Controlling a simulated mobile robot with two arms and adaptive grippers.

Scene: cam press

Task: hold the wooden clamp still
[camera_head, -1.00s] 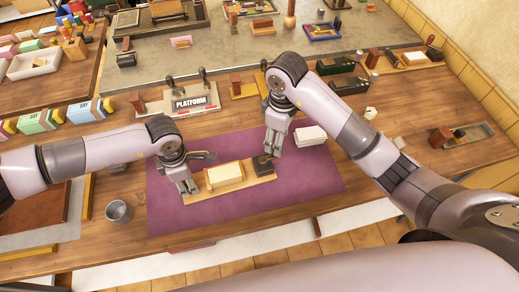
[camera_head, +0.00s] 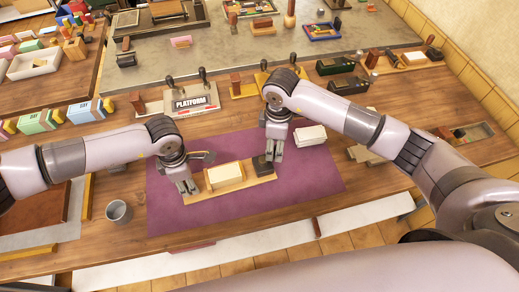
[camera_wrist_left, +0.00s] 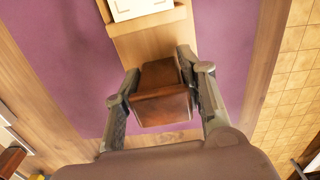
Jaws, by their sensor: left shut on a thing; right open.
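The wooden clamp (camera_wrist_left: 160,92) is a reddish-brown block at the near end of a light wooden board (camera_wrist_left: 158,42) in the left wrist view. My left gripper (camera_wrist_left: 157,68) is shut on it, one finger on each side. In the head view my left gripper (camera_head: 187,188) is at the board's left end and mostly hides the clamp. The board (camera_head: 262,179) lies on a purple mat, with a cream block (camera_head: 225,176) in its middle and a dark block (camera_head: 262,165) at its right end. My right gripper (camera_head: 274,156) is open beside the dark block; whether they touch is unclear.
The purple mat (camera_head: 180,218) has free room in front of the board. A metal cup (camera_head: 118,211) stands to its left. A white stack (camera_head: 310,135) sits at the right. The "PLATFORM" device (camera_head: 192,103) and other presses stand behind.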

